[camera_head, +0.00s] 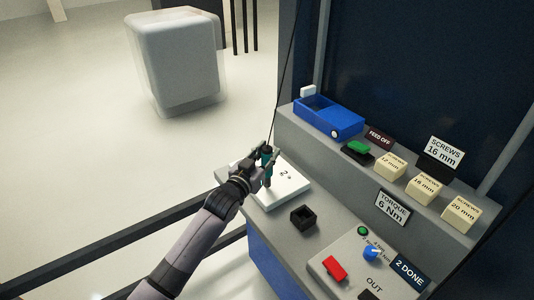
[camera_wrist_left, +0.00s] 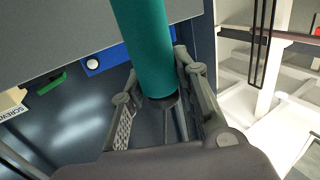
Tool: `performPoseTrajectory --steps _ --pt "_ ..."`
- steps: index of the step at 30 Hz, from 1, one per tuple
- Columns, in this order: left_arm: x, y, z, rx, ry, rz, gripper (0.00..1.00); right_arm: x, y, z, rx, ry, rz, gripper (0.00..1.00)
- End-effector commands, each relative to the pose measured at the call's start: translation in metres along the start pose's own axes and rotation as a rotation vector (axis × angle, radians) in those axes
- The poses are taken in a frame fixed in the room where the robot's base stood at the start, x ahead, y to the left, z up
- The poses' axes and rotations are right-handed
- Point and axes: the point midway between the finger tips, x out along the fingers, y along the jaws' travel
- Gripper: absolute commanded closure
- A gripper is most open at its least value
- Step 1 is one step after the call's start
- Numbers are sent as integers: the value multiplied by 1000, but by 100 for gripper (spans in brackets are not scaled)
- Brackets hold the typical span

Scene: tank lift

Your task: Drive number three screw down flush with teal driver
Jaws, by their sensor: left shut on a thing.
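The teal driver (camera_head: 267,157) stands roughly upright in my left gripper (camera_head: 259,172), over the white plate (camera_head: 289,192). In the left wrist view the driver (camera_wrist_left: 147,45) is a thick teal cylinder with a dark lower end between the fingers. My left gripper is shut on it. A numeral that looks like 2 shows on the plate, right of the driver. The number three screw cannot be made out; gripper and driver cover part of the plate. I cannot tell whether the driver tip touches anything. My right gripper is not in view.
A black square holder (camera_head: 303,217) stands beside the plate. A panel with a blue knob (camera_head: 370,253) and red switch (camera_head: 334,268) is at front right. The raised shelf holds a blue bin (camera_head: 329,117) and cream screw boxes (camera_head: 425,187). The torque sign (camera_head: 391,207) reads 6 Nm; another reads 2 DONE (camera_head: 410,273).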

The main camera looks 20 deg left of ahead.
Motion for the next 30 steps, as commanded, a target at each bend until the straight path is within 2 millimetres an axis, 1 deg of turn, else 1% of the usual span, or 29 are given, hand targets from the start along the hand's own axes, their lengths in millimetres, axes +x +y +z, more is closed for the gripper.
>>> performPoseTrajectory --steps 5,18,30 --pt "0 0 -1 0 4 0 100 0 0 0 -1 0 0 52" --pt "0 0 6 0 3 0 100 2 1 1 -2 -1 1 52" --pt "0 0 6 0 4 0 100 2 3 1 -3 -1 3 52"
